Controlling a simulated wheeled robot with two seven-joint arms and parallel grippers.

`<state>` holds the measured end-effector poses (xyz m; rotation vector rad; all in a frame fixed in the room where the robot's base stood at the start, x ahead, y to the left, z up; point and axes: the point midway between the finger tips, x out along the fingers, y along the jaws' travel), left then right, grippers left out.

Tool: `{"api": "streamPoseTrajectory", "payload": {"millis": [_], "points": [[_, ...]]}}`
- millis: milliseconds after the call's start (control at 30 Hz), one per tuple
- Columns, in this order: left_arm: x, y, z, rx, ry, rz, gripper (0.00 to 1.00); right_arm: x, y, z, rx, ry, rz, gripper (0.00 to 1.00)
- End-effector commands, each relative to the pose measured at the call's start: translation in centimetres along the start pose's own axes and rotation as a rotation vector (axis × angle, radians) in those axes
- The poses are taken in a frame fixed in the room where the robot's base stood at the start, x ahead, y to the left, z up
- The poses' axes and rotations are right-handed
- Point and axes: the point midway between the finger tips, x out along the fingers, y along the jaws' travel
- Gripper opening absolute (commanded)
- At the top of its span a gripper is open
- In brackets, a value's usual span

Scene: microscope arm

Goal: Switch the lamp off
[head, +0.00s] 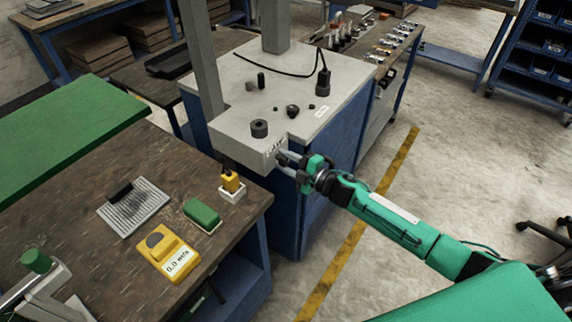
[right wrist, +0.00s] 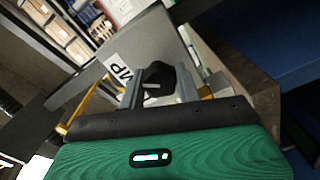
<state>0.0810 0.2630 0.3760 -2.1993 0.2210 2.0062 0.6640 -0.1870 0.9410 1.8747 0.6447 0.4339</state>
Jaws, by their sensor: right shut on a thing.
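The lamp switch is a black knob (right wrist: 157,76) on the front face of a grey housing (head: 240,150), beside a white label (right wrist: 118,72) of which "MP" can be read. My right gripper (head: 284,158) reaches that face from the right, and its fingers are shut on the knob, one on each side. In the head view the fingers hide the knob. A pale mark on the knob shows between the fingers in the right wrist view. Whether the lamp is lit cannot be told.
The wooden bench (head: 110,235) at left holds a yellow meter (head: 168,254), a green block (head: 202,214) and a yellow-topped piece (head: 231,184).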

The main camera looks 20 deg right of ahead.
Motion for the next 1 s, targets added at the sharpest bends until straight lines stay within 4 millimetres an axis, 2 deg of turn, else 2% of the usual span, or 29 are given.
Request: {"api": "streamPoseTrajectory", "payload": {"millis": [500,800,1000], "points": [[2.8,0.0,0.2,-0.001,0.0,0.0,0.36,0.0,-0.4,0.1,-0.453,0.0,-0.001,0.11],[3.5,0.1,0.3,-0.001,0.0,0.0,0.36,0.0,-0.3,0.1,-0.609,0.001,-0.002,0.11],[3.7,0.1,0.3,0.0,0.0,0.0,0.36,0.0,-0.3,0.0,-0.652,0.001,-0.002,0.11]]}}
